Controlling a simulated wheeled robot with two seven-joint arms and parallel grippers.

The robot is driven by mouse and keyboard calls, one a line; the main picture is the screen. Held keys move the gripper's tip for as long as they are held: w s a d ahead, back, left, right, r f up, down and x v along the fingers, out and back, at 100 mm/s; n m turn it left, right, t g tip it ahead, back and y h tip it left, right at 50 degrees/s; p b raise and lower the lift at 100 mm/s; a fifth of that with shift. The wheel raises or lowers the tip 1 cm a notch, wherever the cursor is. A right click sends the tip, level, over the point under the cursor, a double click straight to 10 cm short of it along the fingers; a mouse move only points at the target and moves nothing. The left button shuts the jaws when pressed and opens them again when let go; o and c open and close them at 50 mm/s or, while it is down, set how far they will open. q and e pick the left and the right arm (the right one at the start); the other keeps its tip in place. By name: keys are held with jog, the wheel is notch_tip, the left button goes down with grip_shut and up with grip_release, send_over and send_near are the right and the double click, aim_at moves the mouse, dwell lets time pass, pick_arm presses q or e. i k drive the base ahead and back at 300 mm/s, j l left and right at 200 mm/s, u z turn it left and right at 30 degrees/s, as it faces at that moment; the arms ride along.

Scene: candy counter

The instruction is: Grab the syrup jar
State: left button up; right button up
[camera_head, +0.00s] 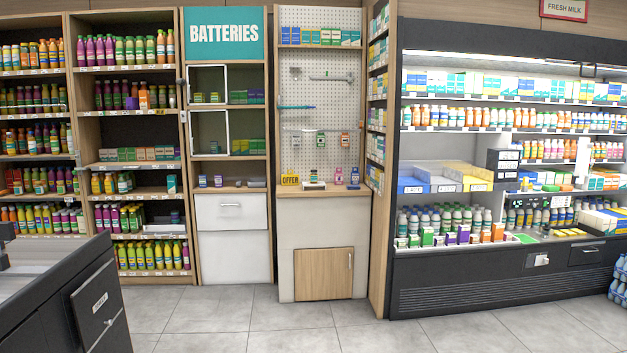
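I cannot pick out a syrup jar for certain. Many bottles too small to read stand on the wooden shelves (130,167) at the left, in purple, green, yellow and orange. More bottles and cartons fill the lit milk cooler (455,268) at the right. Neither of my grippers shows in the head view.
A dark counter (95,300) with a handled front stands close at the lower left. A BATTERIES unit (224,37) and a pegboard stand (320,220) with a wooden door are at the back. The grey tiled floor (250,325) in the middle is clear.

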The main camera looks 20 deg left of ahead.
aim_at(314, 175)
jog(key=u, duration=0.5)
jog(key=i, duration=5.95)
jog(key=i+j, duration=0.1)
jog(key=i, duration=0.15)
jog(key=u, duration=0.55)
